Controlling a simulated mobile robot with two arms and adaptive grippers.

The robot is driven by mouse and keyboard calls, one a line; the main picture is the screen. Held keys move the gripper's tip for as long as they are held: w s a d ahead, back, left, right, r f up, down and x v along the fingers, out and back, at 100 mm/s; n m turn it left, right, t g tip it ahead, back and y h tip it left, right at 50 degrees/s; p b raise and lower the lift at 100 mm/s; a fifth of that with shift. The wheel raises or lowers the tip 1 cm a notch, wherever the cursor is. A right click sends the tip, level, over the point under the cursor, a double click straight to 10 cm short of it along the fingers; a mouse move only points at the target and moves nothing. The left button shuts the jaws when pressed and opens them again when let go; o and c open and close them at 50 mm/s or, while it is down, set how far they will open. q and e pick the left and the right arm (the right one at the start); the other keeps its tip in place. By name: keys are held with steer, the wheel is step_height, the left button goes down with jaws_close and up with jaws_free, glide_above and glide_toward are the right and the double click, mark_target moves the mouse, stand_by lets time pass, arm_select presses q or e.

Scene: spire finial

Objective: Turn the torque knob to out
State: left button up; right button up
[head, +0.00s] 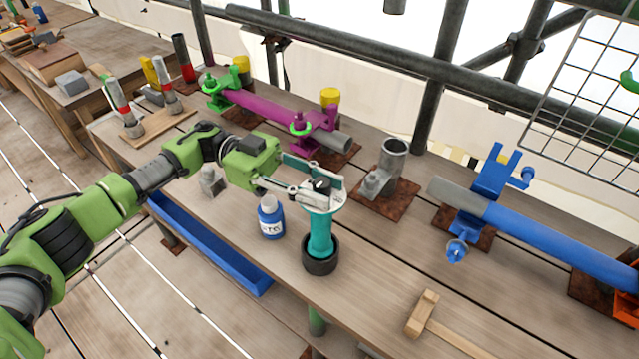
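A teal upright tool (320,237) stands in a black round holder (320,262) near the table's front edge. A small black knob (321,185) shows at its top; I take it for the torque knob. My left gripper (322,192) reaches in from the left at the tool's top, with its two fingers apart on either side of the knob. I cannot tell whether the fingers touch the knob. They partly hide the tool's head, and no setting mark is readable. My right gripper is not in view.
A blue labelled bottle (270,218) stands close left of the tool. A grey pipe fitting (385,172) stands behind right. A wooden mallet (422,314) lies at the front right. Clamped purple (262,107) and blue (560,243) tubes lie farther off. A blue trough (205,243) runs along the front.

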arm_select(q)
steer(key=shift+o, duration=0.3)
steer(key=shift+w+r, duration=0.1)
steer(key=shift+a, duration=0.1)
steer(key=v, duration=1.1)
steer(key=shift+w+a, duration=0.2)
steer(key=shift+a, duration=0.1)
